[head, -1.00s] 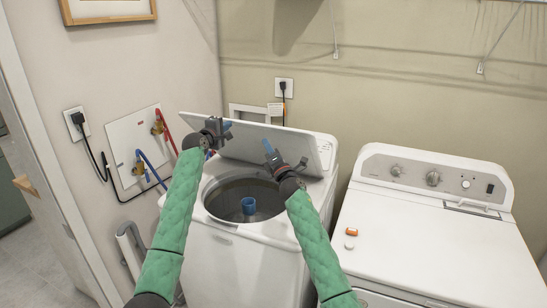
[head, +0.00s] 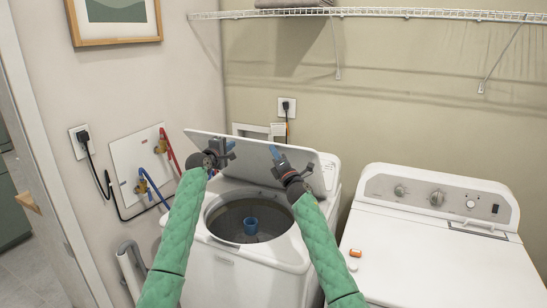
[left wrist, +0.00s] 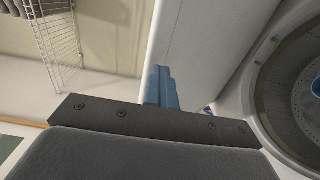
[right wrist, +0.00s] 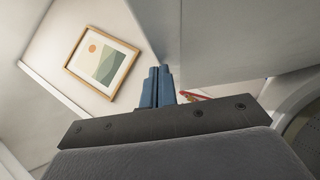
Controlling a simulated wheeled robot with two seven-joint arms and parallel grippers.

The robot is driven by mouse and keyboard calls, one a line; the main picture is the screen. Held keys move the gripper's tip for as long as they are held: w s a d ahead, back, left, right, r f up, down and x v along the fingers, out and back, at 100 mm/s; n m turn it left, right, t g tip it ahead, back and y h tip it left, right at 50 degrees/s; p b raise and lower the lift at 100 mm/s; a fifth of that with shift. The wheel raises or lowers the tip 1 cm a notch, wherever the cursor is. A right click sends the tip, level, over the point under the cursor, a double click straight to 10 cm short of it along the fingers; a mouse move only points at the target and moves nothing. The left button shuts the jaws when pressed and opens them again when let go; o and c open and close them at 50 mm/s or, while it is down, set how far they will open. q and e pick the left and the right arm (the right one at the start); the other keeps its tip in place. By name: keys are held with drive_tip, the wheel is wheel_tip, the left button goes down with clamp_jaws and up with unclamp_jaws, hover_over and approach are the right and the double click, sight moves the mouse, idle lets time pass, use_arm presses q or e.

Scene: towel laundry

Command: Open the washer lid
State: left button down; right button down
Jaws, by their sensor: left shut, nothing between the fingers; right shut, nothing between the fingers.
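The white top-load washer (head: 240,262) stands in the middle of the head view. Its lid (head: 257,152) is raised and tilted back, and the round tub opening with a blue agitator (head: 251,226) shows. My left gripper (head: 226,150) is shut and empty by the left part of the raised lid; its blue fingers (left wrist: 162,88) appear beside a white panel edge in the left wrist view. My right gripper (head: 276,154) is shut and empty in front of the right part of the lid; its fingers (right wrist: 157,86) also show in the right wrist view. I cannot tell whether either touches the lid.
A white dryer (head: 430,255) stands to the right, with a small orange-capped item (head: 355,253) on top. Hoses and valves (head: 152,170) are on the left wall. A wire shelf (head: 400,13) runs along the back wall above. A framed picture (head: 115,15) hangs at left.

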drive_tip(key=shift+w+d+r, duration=0.15)
drive_tip(key=shift+w+r, duration=0.35)
use_arm(q)
drive_tip(key=c, duration=2.2)
unclamp_jaws()
drive_tip(key=c, duration=1.5)
unclamp_jaws()
drive_tip(key=shift+o, duration=0.2)
drive_tip(key=shift+s, duration=0.1)
